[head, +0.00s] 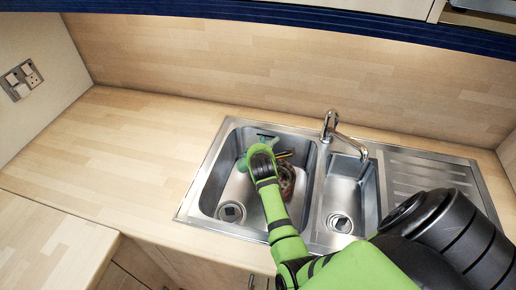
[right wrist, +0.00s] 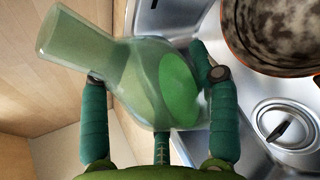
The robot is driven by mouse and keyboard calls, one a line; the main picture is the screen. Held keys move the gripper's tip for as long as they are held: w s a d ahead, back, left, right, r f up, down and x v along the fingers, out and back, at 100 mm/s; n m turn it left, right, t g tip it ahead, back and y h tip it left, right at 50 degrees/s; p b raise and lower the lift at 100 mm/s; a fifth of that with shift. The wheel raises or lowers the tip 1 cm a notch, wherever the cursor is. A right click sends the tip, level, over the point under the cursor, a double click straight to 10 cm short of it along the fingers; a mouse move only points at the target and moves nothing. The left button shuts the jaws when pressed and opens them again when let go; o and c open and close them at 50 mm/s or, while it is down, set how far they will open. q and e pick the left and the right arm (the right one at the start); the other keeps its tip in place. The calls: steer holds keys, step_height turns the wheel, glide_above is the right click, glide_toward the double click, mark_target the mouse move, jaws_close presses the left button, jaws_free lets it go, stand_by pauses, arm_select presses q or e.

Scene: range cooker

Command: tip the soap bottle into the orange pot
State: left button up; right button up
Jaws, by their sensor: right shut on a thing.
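The soap bottle (right wrist: 145,75) is pale green and see-through, with a brighter green patch on its side. My right gripper (right wrist: 157,85) is shut on its body, one teal finger on each side. In the right wrist view the bottle's neck points to the upper left, away from the pot. The orange pot (right wrist: 270,38) has a coppery rim and a mottled inside. In the head view the pot (head: 287,180) is in the large left sink basin, partly hidden by my right arm. My right gripper (head: 260,143) is over that basin; the bottle is mostly hidden there. My left gripper is not in view.
The steel sink (head: 190,206) has a smaller right basin and a drainer (head: 430,172). The tap (head: 330,125) stands behind, between the basins. A drain (right wrist: 290,125) shows beside the pot. The wooden worktop (head: 120,150) to the left is clear.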

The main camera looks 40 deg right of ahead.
steer(key=shift+w+a+f+m+t+y, duration=0.2)
steer(key=shift+a+m+t+y, duration=0.1)
steer(key=shift+m, duration=0.1)
stand_by(0.3)
stand_by(0.9)
steer(key=shift+w+p, duration=0.1)
steer(key=shift+p, duration=0.3)
steer(key=shift+f+m+t+y, duration=0.2)
steer(key=shift+m+t+y, duration=0.1)
steer(key=shift+w+a+f, duration=0.1)
steer(key=shift+a+f, duration=0.05)
steer(key=shift+a, duration=0.05)
stand_by(0.8)
steer(key=shift+a+f+m+t+y, duration=0.15)
steer(key=shift+f+m+t+y, duration=0.15)
steer(key=shift+f+m+y, duration=0.15)
